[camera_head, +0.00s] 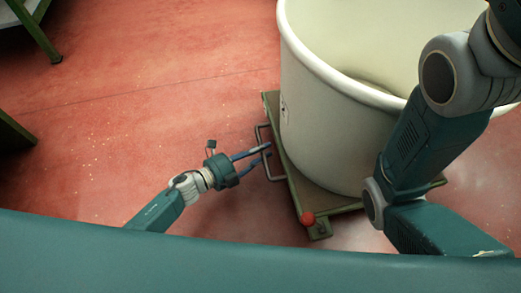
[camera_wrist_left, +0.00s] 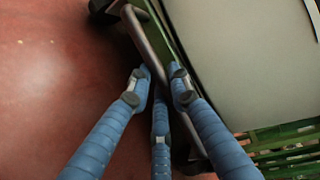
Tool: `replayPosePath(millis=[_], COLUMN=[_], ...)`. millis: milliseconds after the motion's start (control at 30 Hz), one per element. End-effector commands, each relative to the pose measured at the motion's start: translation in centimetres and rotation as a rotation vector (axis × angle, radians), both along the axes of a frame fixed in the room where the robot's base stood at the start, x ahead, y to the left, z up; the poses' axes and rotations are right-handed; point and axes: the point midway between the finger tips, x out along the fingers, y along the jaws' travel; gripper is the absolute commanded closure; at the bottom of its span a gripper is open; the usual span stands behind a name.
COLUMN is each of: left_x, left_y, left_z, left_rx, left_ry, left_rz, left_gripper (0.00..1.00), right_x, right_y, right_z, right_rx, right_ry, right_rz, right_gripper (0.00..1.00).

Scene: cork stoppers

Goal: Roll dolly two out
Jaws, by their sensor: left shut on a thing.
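A green dolly (camera_head: 296,190) stands on the floor under a large white round tub (camera_head: 330,130). I cannot read a number on it. A grey bar handle (camera_head: 258,130) sticks out from its left side. My left gripper (camera_head: 267,153) reaches it from the left and is shut on the handle. In the left wrist view the blue fingers (camera_wrist_left: 160,90) close around the grey bar (camera_wrist_left: 143,42), next to the dolly's green edge. My right arm crosses the right side of the head view, in front of the tub. Its gripper is out of view.
The red floor (camera_head: 150,110) left of the dolly is clear. Dark green legs (camera_head: 42,38) of furniture stand at the far left.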

Motion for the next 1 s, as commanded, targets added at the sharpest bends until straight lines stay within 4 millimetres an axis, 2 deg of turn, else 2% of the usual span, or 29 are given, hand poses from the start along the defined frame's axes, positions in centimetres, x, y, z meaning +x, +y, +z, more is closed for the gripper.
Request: replayPosePath(millis=[267, 300, 400, 767, 1000], left_x=[-0.3, -0.3, -0.2, -0.5, -3.4], left_y=[0.4, 0.4, 0.4, 0.7, 4.0], left_z=[-0.2, -0.2, -0.2, -0.1, 0.6], left_rx=[0.005, 0.005, 0.004, 0.004, 0.006], left_ry=[0.002, 0.002, 0.002, 0.002, 0.004], left_rz=[-0.004, -0.004, -0.003, -0.001, -0.002], left_gripper=[1.0, 0.77, 0.62, 0.62, 0.62], right_x=[0.0, 0.0, 0.0, 0.1, 0.0], right_y=[0.0, 0.0, 0.0, 0.0, 0.0], right_z=[0.0, 0.0, 0.1, 0.0, 0.0], right_rx=[-0.001, -0.001, -0.001, 0.0, 0.0], right_ry=[0.0, 0.0, 0.0, 0.003, 0.0], right_rz=[-0.004, -0.005, -0.005, -0.002, -0.002], right_gripper=[0.6, 0.6, 0.6, 0.6, 0.6])
